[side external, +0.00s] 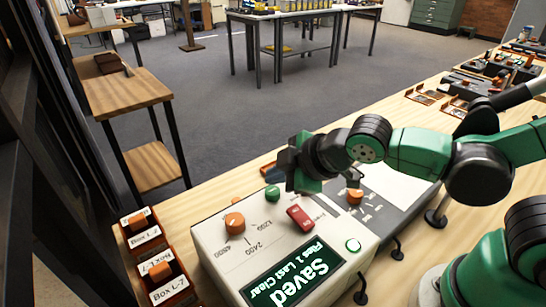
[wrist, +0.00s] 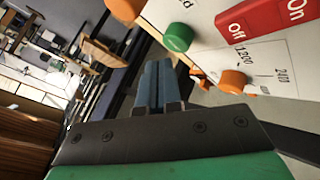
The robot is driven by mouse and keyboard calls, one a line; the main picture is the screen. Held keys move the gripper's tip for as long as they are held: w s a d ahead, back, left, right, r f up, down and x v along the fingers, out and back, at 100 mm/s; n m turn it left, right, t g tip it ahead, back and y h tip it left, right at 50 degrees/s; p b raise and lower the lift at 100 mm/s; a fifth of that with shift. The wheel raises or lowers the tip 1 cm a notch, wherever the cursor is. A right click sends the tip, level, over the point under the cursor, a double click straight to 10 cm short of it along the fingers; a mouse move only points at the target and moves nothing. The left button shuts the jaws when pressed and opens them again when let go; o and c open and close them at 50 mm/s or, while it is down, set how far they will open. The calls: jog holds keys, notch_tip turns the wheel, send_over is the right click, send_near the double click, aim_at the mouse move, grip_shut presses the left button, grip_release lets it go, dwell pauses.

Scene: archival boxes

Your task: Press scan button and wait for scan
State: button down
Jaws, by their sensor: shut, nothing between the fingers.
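The scanner (side external: 215,255) is a beige console with a dark display (side external: 292,275) reading "Saved", "Files 1" and "Last Clear". A green button (side external: 272,193) stands on its far edge; it also shows in the wrist view (wrist: 178,37). I cannot tell which is the scan button. My gripper (side external: 276,175) is above the far edge, near the green button, its blue fingers shut and empty. In the wrist view, the fingers (wrist: 158,70) point just left of the green button, apparently apart from it.
Trays (side external: 425,96) and tools lie farther along the wooden bench.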

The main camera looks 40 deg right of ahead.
aim_at(278, 192)
jog(key=shift+f, duration=0.15)
jog(key=shift+f, duration=0.25)
jog(key=shift+f, duration=0.45)
dwell(0.5)
jog(key=shift+r, duration=0.9)
jog(key=shift+r, duration=0.1)
jog(key=shift+r, duration=2.4)
dwell(2.6)
